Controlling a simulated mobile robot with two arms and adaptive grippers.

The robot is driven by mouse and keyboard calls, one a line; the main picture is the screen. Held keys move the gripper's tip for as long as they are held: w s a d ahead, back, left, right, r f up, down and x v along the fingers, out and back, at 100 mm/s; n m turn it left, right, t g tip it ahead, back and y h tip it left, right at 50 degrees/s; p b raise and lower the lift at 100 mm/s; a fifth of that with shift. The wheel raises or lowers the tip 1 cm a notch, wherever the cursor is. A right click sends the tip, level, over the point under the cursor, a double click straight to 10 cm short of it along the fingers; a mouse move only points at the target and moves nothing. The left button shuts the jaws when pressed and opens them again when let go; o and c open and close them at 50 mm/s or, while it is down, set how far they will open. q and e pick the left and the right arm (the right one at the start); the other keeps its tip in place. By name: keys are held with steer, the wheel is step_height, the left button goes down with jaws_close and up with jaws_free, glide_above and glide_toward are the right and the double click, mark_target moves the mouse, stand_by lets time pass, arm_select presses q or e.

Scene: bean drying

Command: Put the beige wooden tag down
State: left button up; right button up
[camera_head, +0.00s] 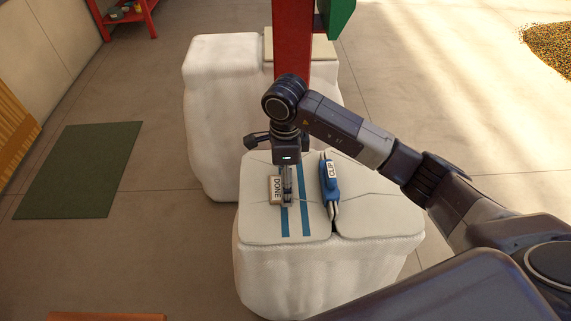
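The beige wooden tag (275,189), marked DONE, is at the left side of my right gripper's fingers, over the top of the front white sack (262,226). My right gripper (287,199) points down and its fingers look narrow and closed, with the tag's right edge at them. The fingers hide that edge. I cannot tell whether the tag touches the sack top or is just above it. Two blue stripes (304,215) run along the sack top, and the left one passes under the gripper. My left gripper is not in view.
A blue clip (330,181) labelled CLIP lies right of the stripes, close to my gripper. A second white sack (215,120) and a red post (293,40) stand behind. A green mat (80,170) lies on the floor at left. The sack top's front right is bare.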

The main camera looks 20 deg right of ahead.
step_height(320, 180, up, 11)
steer(key=b, duration=0.2)
stand_by(0.6)
